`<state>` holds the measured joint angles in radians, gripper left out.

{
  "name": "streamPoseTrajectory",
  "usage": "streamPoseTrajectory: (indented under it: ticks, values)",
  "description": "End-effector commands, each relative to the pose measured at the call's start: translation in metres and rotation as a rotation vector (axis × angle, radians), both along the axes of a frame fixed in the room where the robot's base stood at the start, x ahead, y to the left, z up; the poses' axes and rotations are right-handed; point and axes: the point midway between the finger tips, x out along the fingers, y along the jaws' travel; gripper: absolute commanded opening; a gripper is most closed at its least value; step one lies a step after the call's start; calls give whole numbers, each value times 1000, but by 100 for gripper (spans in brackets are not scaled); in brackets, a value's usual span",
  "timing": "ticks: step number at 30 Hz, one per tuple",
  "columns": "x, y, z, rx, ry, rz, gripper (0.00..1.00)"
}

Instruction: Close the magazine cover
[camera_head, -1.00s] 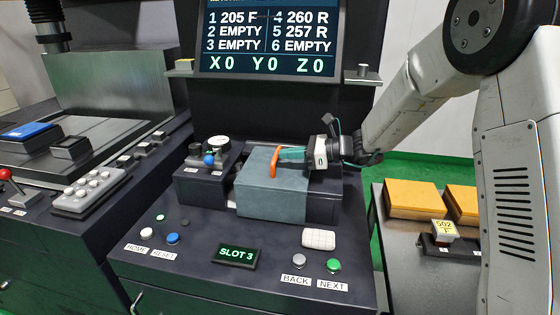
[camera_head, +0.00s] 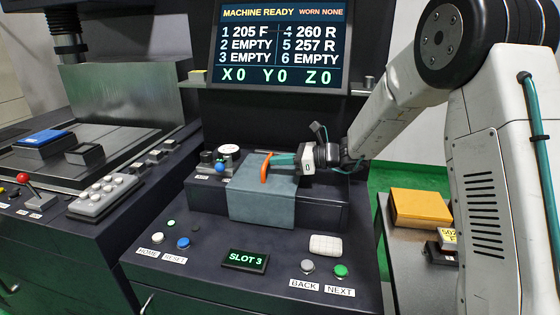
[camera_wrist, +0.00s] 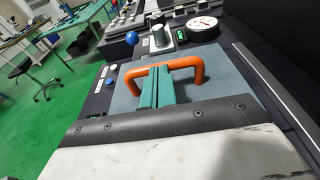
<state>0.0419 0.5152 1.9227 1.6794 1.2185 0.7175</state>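The magazine cover (camera_head: 262,203) is a flat blue-grey lid with an orange bow handle (camera_head: 265,167) on top. It lies over the left part of the dark magazine box (camera_head: 320,207), whose right part shows beside it. In the wrist view, the handle (camera_wrist: 133,78) stands up from the cover (camera_wrist: 205,88). My gripper (camera_head: 273,161) reaches in from the right. Its teal fingers (camera_wrist: 155,75) lie close together, with their tips against the handle's bar. I see no part of the bar clearly clasped between them.
A dial gauge and blue-knobbed lever (camera_head: 219,167) stand just left of the cover. In front are the lit "SLOT 3" display (camera_head: 245,260), a white pad (camera_head: 325,245), and the BACK (camera_head: 308,266) and NEXT (camera_head: 341,270) buttons. The screen (camera_head: 280,45) reads "MACHINE READY". A side table holds yellow boxes (camera_head: 420,208).

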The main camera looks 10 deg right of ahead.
Motion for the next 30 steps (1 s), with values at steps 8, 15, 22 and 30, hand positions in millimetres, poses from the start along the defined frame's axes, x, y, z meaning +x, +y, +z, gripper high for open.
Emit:
streamPoseTrajectory:
  ticks: [8,15,22,30]
  values:
    - [-15,-56,13,3,-4,-8,0]
    - [-34,-100,22,1,-3,-1,0]
    - [-42,-121,27,1,-4,4,0]
    - [-81,-120,-4,-163,-99,161,0]
